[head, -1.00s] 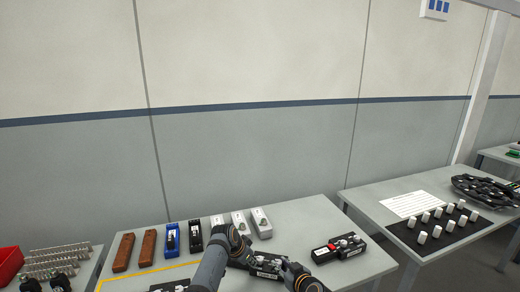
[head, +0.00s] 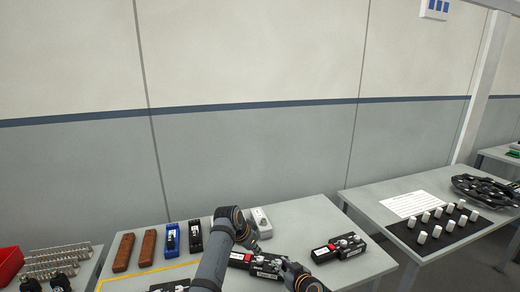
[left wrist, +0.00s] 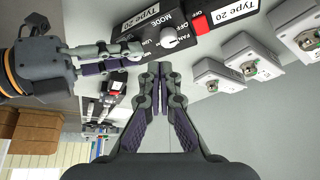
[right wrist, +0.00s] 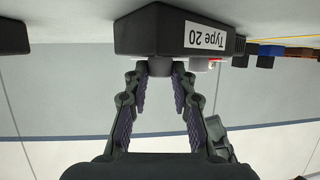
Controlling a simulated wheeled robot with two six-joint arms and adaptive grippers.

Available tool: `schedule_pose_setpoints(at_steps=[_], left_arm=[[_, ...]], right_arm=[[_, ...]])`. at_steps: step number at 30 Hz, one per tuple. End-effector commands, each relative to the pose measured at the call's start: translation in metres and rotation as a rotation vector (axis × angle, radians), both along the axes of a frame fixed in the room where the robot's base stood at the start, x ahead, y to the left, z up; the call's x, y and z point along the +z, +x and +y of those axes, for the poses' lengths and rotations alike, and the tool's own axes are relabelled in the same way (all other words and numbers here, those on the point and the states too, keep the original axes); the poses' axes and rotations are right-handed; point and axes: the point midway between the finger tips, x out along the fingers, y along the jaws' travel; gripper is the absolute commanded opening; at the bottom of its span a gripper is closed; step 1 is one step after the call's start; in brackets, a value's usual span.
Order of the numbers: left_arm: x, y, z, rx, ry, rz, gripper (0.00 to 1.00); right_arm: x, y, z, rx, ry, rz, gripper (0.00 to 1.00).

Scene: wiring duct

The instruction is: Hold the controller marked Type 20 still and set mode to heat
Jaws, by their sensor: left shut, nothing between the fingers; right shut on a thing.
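The black controller marked Type 20 (head: 262,272) lies on the middle table. In the left wrist view the controller (left wrist: 215,33) shows a MODE dial (left wrist: 171,41) with a pale pointer, a red switch and white Type 20 labels. I cannot make out the dial's setting. My left gripper (left wrist: 160,66) is shut and empty, its tips just short of the dial in that view. My right gripper (right wrist: 167,72) is shut on a dark stub at the controller's (right wrist: 150,32) end; it shows in the head view too (head: 284,265). My left arm hides part of the table.
Another black controller with a red switch (head: 338,248) lies to the right on the same table. White boxes (head: 261,220), a blue device (head: 172,239) and brown blocks (head: 148,248) line the back left. The right table (head: 395,190) holds white cylinders on a dark mat.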

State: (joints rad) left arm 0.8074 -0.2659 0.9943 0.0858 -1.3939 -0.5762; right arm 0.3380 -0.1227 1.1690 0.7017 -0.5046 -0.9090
Motion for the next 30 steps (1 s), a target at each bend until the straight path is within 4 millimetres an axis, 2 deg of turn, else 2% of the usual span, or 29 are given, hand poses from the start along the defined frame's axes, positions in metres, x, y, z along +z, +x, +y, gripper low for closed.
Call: schedule_pose_setpoints(at_steps=[5, 12, 18, 30], left_arm=[[-0.012, 0.0, 0.002, 0.002, 0.002, 0.004, 0.0], [-0.047, 0.0, 0.002, 0.001, 0.003, 0.003, 0.0], [-0.066, 0.0, 0.002, 0.001, 0.002, 0.001, 0.0], [-0.071, 0.0, 0.002, 0.001, 0.001, 0.0, 0.0]], right_arm=[[0.0, 0.0, 0.0, 0.0, 0.001, 0.0, 0.0], [0.0, 0.0, 0.0, 0.0, 0.001, 0.0, 0.0], [0.0, 0.0, 0.0, 0.0, 0.001, 0.0, 0.0], [0.0, 0.0, 0.0, 0.0, 0.001, 0.0, 0.0]])
